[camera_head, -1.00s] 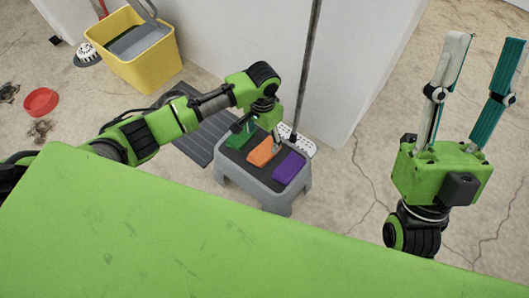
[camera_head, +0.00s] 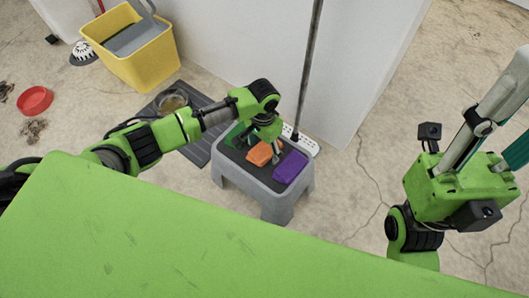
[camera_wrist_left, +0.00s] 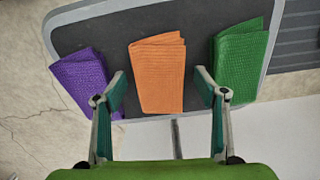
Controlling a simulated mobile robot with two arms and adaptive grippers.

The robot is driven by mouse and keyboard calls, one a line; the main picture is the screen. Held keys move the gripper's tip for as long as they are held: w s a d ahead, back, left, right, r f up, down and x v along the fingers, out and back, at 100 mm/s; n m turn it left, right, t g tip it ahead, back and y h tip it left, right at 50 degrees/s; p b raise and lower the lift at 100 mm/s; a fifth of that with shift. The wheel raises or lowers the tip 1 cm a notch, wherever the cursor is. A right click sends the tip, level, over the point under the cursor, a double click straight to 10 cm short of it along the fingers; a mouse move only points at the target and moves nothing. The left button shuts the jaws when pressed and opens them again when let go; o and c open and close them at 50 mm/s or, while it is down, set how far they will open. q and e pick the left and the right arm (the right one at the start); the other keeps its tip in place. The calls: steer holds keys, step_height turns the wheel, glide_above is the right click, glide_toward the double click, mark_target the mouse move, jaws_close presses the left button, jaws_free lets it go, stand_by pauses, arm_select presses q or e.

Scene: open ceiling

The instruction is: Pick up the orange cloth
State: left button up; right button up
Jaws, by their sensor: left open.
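The orange cloth (camera_head: 260,153) lies folded on the dark top of a grey stool (camera_head: 239,176), between a green cloth (camera_head: 236,134) and a purple cloth (camera_head: 290,167). In the left wrist view the orange cloth (camera_wrist_left: 158,75) is in the middle, with the purple cloth (camera_wrist_left: 84,78) left and the green cloth (camera_wrist_left: 240,66) right. My left gripper (camera_wrist_left: 160,84) is open over the orange cloth, one finger on each side of it. The gap in height is unclear. My right gripper (camera_head: 514,118) is away at the right, fingers apart, tips partly out of frame.
A yellow bucket (camera_head: 135,62), grey mat (camera_head: 205,120) and red bowl (camera_head: 35,100) are left. Floor right of the stool is clear.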

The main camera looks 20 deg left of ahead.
arm_select(q)
steer(key=c, duration=1.2)
steer(key=shift+r, duration=0.15)
